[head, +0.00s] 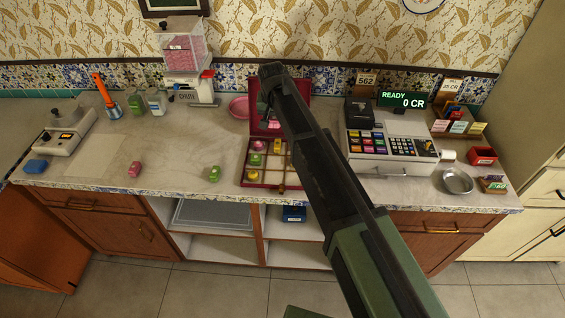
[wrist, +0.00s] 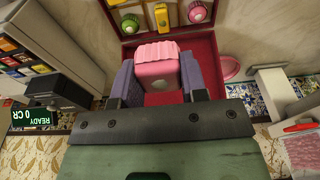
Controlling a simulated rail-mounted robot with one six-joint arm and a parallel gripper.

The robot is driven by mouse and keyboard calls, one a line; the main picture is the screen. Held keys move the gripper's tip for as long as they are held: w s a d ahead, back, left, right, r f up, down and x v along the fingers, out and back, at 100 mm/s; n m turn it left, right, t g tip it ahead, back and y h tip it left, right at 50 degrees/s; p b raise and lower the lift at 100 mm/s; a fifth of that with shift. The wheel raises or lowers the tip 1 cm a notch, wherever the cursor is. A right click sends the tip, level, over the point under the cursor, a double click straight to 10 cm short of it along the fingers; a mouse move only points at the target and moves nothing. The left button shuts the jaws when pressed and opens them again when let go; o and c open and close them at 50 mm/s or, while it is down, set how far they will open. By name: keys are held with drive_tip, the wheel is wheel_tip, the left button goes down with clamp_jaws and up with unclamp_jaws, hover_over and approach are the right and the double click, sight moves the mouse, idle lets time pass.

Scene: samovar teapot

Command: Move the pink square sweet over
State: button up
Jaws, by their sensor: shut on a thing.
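A pink sweet (wrist: 157,68) with a ridged, paler pink edge and a squarish body is between the two fingers of my gripper (wrist: 158,80) in the wrist view. My gripper is shut on it. It is over the red inside of the open box lid, beyond the compartments. In the head view my gripper (head: 268,95) is in front of the raised red lid (head: 296,92), and my arm hides part of the box. The sectioned sweet box (head: 266,186) holds several green, yellow and pink sweets.
A green sweet (head: 214,174) lies left of the box, and a blue one (head: 35,166) at far left. A pink dish (head: 239,107) and a dispenser (head: 184,60) stand behind. The cash register (head: 385,145) is at right. The counter between the loose sweets is clear.

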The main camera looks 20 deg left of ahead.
sight(276, 162)
wheel_tip(276, 162, down, 20)
drive_tip(key=b, duration=1.8)
drive_tip(key=shift+d+r, duration=0.1)
drive_tip(key=shift+r, duration=0.35)
drive_tip(key=shift+f, duration=0.25)
drive_tip(key=o, duration=0.6)
drive_tip(key=shift+r, duration=0.1)
drive_tip(key=r+p, duration=0.4)
drive_tip(key=s+r+p, duration=0.1)
drive_tip(key=r+p, duration=0.7)
drive_tip(key=shift+s+d+r, duration=0.1)
drive_tip(key=shift+s+d, duration=0.1)
drive_tip(key=shift+s, duration=0.15)
